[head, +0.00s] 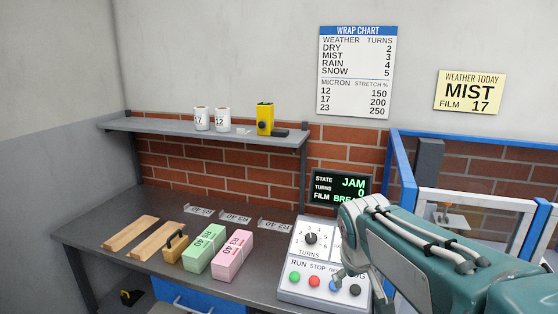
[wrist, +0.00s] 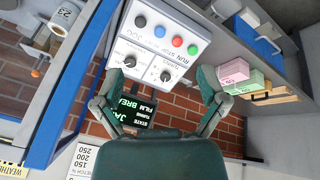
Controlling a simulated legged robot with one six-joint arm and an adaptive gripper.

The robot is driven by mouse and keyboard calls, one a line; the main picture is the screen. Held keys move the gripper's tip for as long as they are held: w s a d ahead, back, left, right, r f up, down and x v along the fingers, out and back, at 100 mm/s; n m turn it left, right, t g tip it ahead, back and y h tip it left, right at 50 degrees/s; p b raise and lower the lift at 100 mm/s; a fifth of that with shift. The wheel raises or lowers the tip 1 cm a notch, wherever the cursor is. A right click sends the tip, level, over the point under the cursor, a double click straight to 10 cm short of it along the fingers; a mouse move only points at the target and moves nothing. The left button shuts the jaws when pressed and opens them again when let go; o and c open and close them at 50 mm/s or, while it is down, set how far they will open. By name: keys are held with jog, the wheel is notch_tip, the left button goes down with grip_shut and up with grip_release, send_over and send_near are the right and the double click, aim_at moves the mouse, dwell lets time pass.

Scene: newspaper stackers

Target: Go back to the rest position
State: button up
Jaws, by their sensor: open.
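My gripper (wrist: 160,75) is open and empty in the wrist view, its two fingers spread wide apart. In the head view my teal arm reaches in from the lower right. It hides the right part of the white control panel (head: 290,270). The panel has a TURNS knob (head: 310,239) and several coloured buttons, and it also shows between and beyond my fingers in the wrist view (wrist: 178,14). Whether a fingertip touches the panel cannot be told. The black display (head: 341,189) behind it reads JAM, TURNS 0, and a film line partly hidden that starts BREA.
A blue-framed enclosure (head: 402,168) stands at right.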

jog(key=s+f+m+y, duration=0.1)
jog(key=s+f+m, duration=0.1)
jog(key=s, duration=1.7)
jog(key=shift+d+f+m+t+y, duration=0.3)
jog(key=shift+d+m+t, duration=0.1)
jog(key=shift+d+m, duration=0.1)
